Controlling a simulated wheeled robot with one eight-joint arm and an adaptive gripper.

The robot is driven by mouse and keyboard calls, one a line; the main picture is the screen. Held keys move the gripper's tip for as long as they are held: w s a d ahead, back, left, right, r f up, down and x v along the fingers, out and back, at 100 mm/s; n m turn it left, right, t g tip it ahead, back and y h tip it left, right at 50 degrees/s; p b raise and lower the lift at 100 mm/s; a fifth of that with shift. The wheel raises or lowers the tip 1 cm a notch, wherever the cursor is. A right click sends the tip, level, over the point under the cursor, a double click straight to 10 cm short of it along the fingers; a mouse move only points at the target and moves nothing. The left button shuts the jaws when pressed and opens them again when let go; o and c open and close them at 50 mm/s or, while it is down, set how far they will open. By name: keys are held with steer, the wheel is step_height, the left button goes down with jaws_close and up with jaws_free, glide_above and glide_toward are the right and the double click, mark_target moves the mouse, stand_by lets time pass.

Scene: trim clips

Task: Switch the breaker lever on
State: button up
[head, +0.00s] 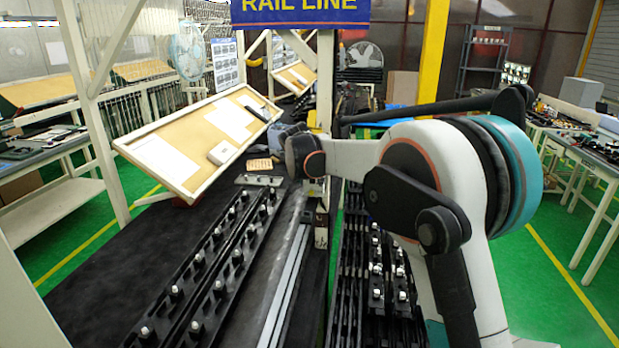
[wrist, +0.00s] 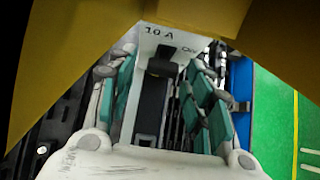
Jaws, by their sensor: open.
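The breaker shows in the wrist view as a white face (wrist: 184,41) marked "10 A", with smaller lettering on the right that is hard to read. Its black lever (wrist: 160,66) stands out from the middle of the face, above a long dark strip. My gripper (wrist: 163,76) is open, with teal-padded fingers to the left and right of the lever. I see no clear contact between the pads and the lever. In the head view my arm covers most of the gripper and the breaker.
Yellow surfaces (wrist: 60,50) frame the top corners of the wrist view. In the head view, black rails with white clips (head: 215,265) lie on the dark bench (head: 95,290). A tilted board (head: 190,150) with papers stands behind, and a yellow post (head: 432,50) rises behind my arm.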

steer(key=v, duration=1.1)
steer(key=shift+s+r, duration=0.2)
steer(key=shift+s, duration=0.1)
steer(key=shift+a, duration=0.1)
